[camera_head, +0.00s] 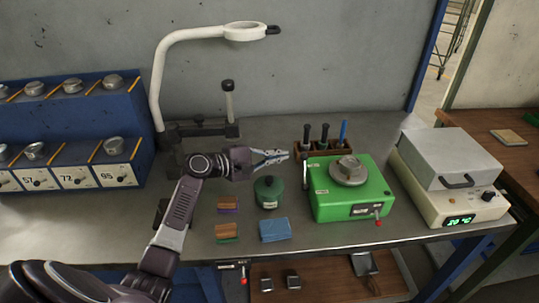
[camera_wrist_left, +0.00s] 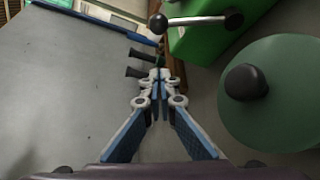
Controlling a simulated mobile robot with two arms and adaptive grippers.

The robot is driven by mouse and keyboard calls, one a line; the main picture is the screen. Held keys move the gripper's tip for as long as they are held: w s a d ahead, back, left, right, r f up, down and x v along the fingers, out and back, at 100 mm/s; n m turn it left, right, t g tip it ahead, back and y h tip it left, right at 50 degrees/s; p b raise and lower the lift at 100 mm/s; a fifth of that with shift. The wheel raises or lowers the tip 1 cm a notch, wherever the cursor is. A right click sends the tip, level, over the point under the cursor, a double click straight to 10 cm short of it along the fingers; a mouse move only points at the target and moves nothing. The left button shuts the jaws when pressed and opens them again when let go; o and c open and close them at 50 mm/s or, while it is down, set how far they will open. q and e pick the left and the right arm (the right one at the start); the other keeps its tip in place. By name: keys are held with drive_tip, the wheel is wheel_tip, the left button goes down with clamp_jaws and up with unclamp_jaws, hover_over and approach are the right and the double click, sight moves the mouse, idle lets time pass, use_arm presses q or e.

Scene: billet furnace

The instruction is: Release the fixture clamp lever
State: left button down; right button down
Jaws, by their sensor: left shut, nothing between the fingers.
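The green fixture (camera_head: 330,201) stands on the bench with a round metal part (camera_head: 348,171) on top. A thin metal clamp lever (camera_head: 306,169) sits at its left rear side. In the left wrist view the lever (camera_wrist_left: 196,21) has dark ball ends and lies across the edge of the green fixture (camera_wrist_left: 205,38). My left gripper (camera_head: 284,155) is shut and empty, just left of the lever in the head view. In the left wrist view its fingertips (camera_wrist_left: 158,76) appear apart from the lever. My right gripper is not in view.
A green round container (camera_head: 269,192) stands close below my left gripper. A tool rack (camera_head: 325,146) is behind the fixture. A small lever with a red knob (camera_head: 378,214) is at the fixture's front. Brush-like blocks and a blue cloth (camera_head: 274,229) lie at the front.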

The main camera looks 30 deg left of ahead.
sight(305, 172)
use_arm(q)
drive_tip(key=d+p, duration=0.2)
drive_tip(key=d, duration=0.1)
drive_tip(key=w+d+r+p, duration=0.1)
drive_tip(key=shift+d, duration=0.15)
drive_tip(key=shift+s+d, duration=0.15)
idle(0.4)
